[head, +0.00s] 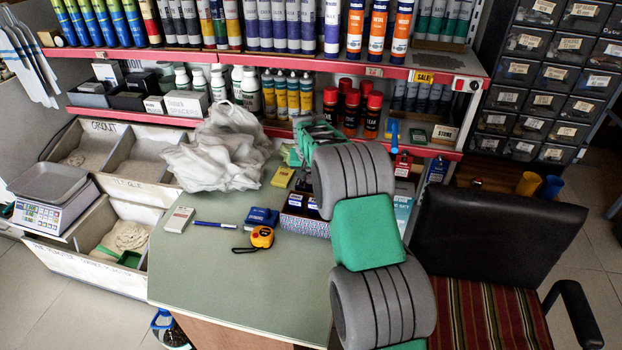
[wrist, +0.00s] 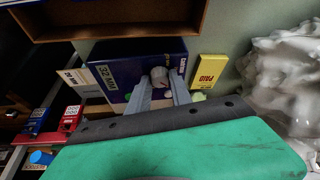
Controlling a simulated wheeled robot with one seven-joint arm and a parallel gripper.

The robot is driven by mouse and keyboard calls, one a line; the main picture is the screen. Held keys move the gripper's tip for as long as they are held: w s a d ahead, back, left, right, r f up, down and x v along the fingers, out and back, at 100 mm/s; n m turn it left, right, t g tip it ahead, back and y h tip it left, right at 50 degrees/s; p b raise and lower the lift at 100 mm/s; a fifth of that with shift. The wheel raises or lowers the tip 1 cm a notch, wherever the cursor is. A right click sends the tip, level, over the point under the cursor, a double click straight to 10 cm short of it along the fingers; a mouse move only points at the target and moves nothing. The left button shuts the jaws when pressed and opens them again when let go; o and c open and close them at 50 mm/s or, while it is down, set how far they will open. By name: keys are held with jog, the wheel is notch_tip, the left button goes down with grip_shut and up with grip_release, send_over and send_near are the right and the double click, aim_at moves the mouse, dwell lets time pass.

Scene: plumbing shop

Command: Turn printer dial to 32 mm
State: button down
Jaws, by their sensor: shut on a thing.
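In the wrist view, a dark blue printer-like body (wrist: 128,62) carries a pale label reading "32 MM" (wrist: 104,77). A pale grey round dial (wrist: 159,76) sits at its near right part. My gripper (wrist: 163,84) has its two grey fingers on either side of the dial, closed on it. The dial's pointer or mark is too small to read, so its setting cannot be told. In the head view my arm covers the dial and the fingertips.
A yellow "PAID" box (wrist: 208,71) stands close beside the fingers. A crumpled white plastic bag (head: 222,150) lies on the green table (head: 215,275). An orange tape measure (head: 261,237) and blue stamp pad (head: 262,217) lie in front. A black chair (head: 490,245) stands at right.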

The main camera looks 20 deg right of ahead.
jog(key=shift+a+m+g+h, duration=0.15)
jog(key=shift+m+g+h, duration=0.25)
jog(key=shift+m, duration=1.2)
jog(key=c, duration=1.2)
grip_release()
jog(key=shift+o, duration=0.2)
jog(key=shift+r, duration=0.1)
jog(key=v, duration=0.7)
jog(key=shift+a+r+b, duration=0.15)
jog(key=shift+r+b, duration=0.1)
jog(key=shift+b, duration=0.2)
jog(key=shift+s, duration=0.1)
